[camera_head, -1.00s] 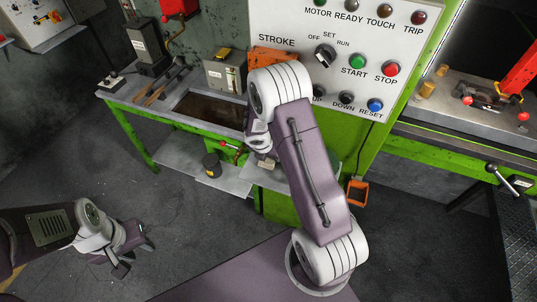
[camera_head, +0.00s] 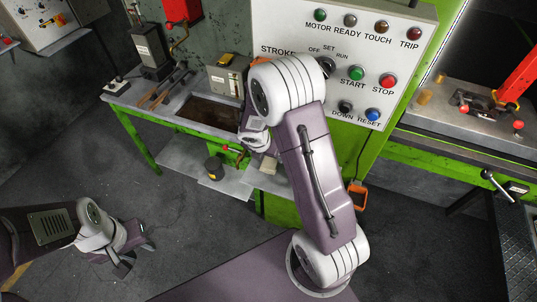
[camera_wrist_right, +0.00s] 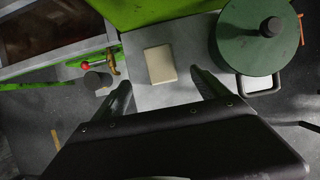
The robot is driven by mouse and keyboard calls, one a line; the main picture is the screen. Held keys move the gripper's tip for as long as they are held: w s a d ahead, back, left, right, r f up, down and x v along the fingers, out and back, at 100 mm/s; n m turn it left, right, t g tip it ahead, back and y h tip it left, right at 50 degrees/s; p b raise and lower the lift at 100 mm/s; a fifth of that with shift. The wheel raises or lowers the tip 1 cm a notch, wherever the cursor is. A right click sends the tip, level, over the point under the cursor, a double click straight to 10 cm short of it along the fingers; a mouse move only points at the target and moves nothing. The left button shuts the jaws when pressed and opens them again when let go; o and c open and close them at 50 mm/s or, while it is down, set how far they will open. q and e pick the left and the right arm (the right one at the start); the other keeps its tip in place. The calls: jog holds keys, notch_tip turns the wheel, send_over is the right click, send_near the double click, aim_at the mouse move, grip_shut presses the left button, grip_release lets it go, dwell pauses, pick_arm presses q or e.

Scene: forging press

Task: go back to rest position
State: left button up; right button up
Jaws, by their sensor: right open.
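My left gripper (camera_head: 136,256) hangs over the dark floor at the lower left in the head view. Its fingers look spread, with nothing visible between them. My right arm rises through the middle of the head view and hides most of its own gripper. In the right wrist view, the right gripper (camera_wrist_right: 163,88) is open and empty, its two dark fingers well apart. A pale block (camera_wrist_right: 160,63) lies on a grey plate (camera_wrist_right: 145,96) beyond the gap between the fingers. The gripper appears apart from the block.
The control panel (camera_head: 410,75) stands close behind my right arm, which covers part of it. A green workbench (camera_head: 135,135) is at the left, and a press bed (camera_head: 440,125) is at the right. A green round lidded object (camera_wrist_right: 255,45) is right of the block. Floor at left is clear.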

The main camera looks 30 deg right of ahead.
jog(key=shift+s+a+r, duration=0.1)
jog(key=shift+r, duration=0.25)
jog(key=s+a+r+m+g+y+b, duration=0.1)
jog(key=s+a+m, duration=0.3)
jog(key=m, duration=0.9)
jog(key=s+a+m+y+b, duration=0.2)
jog(key=s+a+m, duration=0.1)
jog(key=s+m, duration=0.8)
jog(key=shift+s+a+r+m+g+y+b, duration=0.3)
jog(key=shift+a+r+m+g+b, duration=0.1)
jog(key=shift+m, duration=0.8)
jog(key=shift+w, duration=0.1)
